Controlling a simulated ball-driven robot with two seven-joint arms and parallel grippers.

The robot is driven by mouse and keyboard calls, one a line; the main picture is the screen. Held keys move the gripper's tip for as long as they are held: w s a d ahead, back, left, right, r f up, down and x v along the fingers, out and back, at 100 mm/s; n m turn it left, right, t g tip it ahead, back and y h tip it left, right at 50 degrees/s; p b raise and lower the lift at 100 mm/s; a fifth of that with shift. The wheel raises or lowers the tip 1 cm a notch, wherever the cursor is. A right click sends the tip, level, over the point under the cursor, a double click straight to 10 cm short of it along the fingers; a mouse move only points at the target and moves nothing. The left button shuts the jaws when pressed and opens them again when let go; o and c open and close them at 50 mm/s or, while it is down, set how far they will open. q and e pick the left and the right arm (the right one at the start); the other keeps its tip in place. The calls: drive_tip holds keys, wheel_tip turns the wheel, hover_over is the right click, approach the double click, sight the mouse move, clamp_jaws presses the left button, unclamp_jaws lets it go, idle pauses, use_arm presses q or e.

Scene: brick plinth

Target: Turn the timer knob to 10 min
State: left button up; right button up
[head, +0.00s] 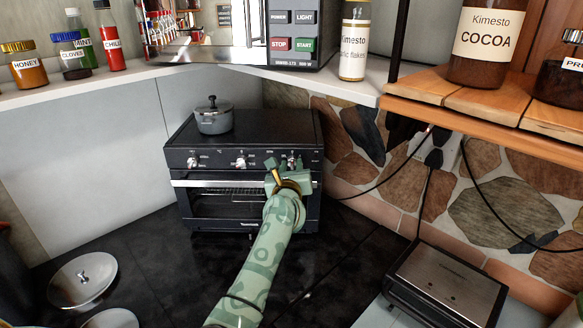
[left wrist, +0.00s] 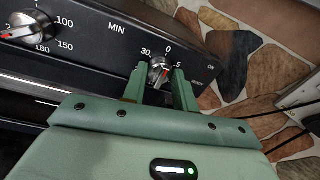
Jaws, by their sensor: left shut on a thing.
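The black toaster oven (head: 180,158) stands on the dark counter with a row of knobs along its upper front. The timer knob (left wrist: 157,68) is the rightmost, below the marks 30, 0 and 5 and the word MIN. Its red pointer shows on its right side; the exact mark it points at is hard to read. My left gripper (head: 284,174) is at the right end of the panel, its green fingers (left wrist: 160,84) shut on the timer knob, one on each side. Lower marks on the dial are hidden by the fingers. My right gripper is not in view.
A small grey pot (head: 213,121) sits on top of the oven. A second knob (left wrist: 30,32) with temperature marks is left of the timer. A stone-faced wall (head: 370,150), cables and a flat grill (head: 445,284) lie to the right.

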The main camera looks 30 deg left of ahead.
use_arm(q)
drive_tip(key=shift+r+m+p, duration=0.2)
drive_tip(key=shift+m+p, duration=0.9)
drive_tip(key=m+p, duration=0.3)
drive_tip(key=shift+m, duration=0.3)
drive_tip(key=m+p, duration=0.3)
drive_tip(key=shift+g, duration=0.3)
drive_tip(key=m+p, duration=0.2)
drive_tip(key=m, duration=0.1)
drive_tip(key=shift+m, duration=0.4)
drive_tip(key=m+p, duration=0.1)
drive_tip(key=m, duration=0.1)
drive_tip(key=m+p, duration=0.2)
drive_tip(key=m, duration=0.1)
drive_tip(key=shift+d+g+y, duration=0.1)
drive_tip(key=shift+g+y, duration=0.2)
drive_tip(key=shift+y, duration=0.1)
drive_tip(key=m+p, duration=0.1)
drive_tip(key=m, duration=0.4)
drive_tip(key=shift+w+f, duration=0.1)
drive_tip(key=shift+f, duration=0.05)
drive_tip(key=shift+y, duration=0.3)
